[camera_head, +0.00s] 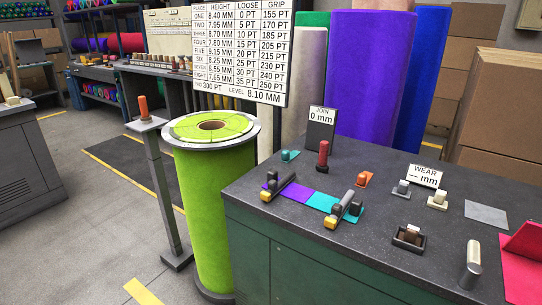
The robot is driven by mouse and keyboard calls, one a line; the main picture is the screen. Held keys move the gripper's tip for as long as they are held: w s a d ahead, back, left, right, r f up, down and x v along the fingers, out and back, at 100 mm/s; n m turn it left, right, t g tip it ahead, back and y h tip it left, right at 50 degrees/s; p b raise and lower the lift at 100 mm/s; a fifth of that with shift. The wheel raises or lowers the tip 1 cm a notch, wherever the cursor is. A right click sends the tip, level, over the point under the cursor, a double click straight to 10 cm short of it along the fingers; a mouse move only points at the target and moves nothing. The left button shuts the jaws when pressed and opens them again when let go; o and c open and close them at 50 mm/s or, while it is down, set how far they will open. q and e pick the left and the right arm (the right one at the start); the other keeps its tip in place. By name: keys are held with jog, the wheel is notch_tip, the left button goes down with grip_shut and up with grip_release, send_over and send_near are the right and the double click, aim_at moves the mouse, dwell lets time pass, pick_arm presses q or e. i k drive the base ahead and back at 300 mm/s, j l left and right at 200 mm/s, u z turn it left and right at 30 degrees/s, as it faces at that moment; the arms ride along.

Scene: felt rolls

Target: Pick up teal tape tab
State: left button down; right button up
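A small teal tab (289,155) lies near the back left edge of the dark-topped workbench (375,172), in front of the felt rolls. A larger flat teal strip (323,201) lies nearer the front, next to a purple strip (298,191). Two dark tools with yellow ends, one on the left (278,188) and one on the right (343,210), sit on or beside the strips. Neither of my grippers shows in the head view, so I see nothing held.
A red peg (322,154) and a "JOIN 0 mm" sign (321,128) stand close to the tab. An orange tab (363,179), small blocks and a metal cylinder (471,266) are further right. A tall green roll (212,215) stands left of the bench.

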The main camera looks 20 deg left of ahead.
aim_at(286, 157)
jog(key=u, duration=0.55)
jog(key=j+z, duration=0.15)
jog(key=z, duration=1.1)
jog(key=j+z, duration=0.9)
jog(key=k+j+z, duration=0.45)
jog(key=j, duration=0.25)
jog(key=k+j, duration=0.15)
jog(key=j, duration=0.15)
jog(key=k+j, duration=0.15)
jog(key=j, duration=0.2)
jog(key=k+j+z, duration=0.1)
jog(key=j, duration=0.2)
jog(key=k+j, duration=0.2)
jog(key=j, duration=0.15)
